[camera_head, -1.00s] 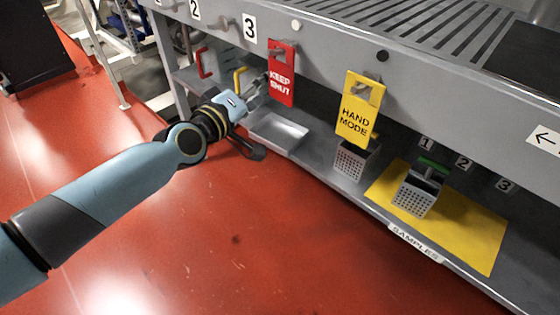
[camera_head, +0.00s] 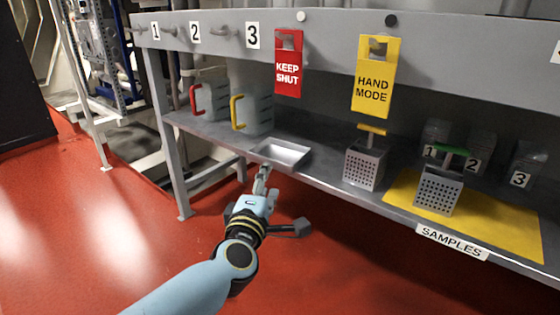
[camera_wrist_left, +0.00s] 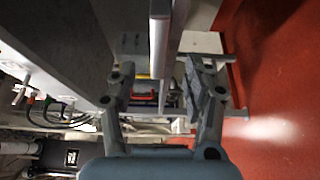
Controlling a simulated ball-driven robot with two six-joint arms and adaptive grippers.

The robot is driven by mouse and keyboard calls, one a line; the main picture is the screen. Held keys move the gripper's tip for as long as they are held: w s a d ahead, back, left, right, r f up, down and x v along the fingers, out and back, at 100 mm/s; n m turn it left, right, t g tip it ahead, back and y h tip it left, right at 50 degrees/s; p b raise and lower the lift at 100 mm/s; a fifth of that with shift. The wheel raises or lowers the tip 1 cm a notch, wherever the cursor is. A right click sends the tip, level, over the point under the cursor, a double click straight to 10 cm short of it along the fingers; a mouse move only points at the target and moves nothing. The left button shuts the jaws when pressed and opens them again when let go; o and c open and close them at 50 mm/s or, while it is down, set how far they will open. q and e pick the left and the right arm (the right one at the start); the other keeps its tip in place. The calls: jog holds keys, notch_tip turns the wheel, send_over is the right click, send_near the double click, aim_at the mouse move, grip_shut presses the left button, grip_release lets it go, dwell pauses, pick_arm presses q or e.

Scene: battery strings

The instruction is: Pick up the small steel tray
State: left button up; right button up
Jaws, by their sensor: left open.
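My left gripper (camera_head: 262,180) is open and empty, just in front of the shelf edge at the tray's near left side. In the left wrist view my two fingers (camera_wrist_left: 163,98) stand wide apart, with a pale grey edge reaching in between them. I cannot tell whether that edge is the tray's rim or the shelf's. No contact with the tray can be made out. My right gripper is not in view.
Jugs with a red handle (camera_head: 195,99) and a yellow handle (camera_head: 237,112) stand behind the tray. A perforated basket (camera_head: 364,168) stands to its right; another (camera_head: 438,194) stands on the yellow mat (camera_head: 503,226). The upper panel with hanging tags overhangs the shelf.

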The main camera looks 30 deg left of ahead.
aim_at(286, 157)
pick_arm(q)
jog(key=b+x, duration=0.1)
jog(key=x, duration=0.5)
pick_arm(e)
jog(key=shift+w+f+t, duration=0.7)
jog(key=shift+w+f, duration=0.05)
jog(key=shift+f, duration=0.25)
pick_arm(q)
jog(key=shift+a, duration=0.1)
grip_shut()
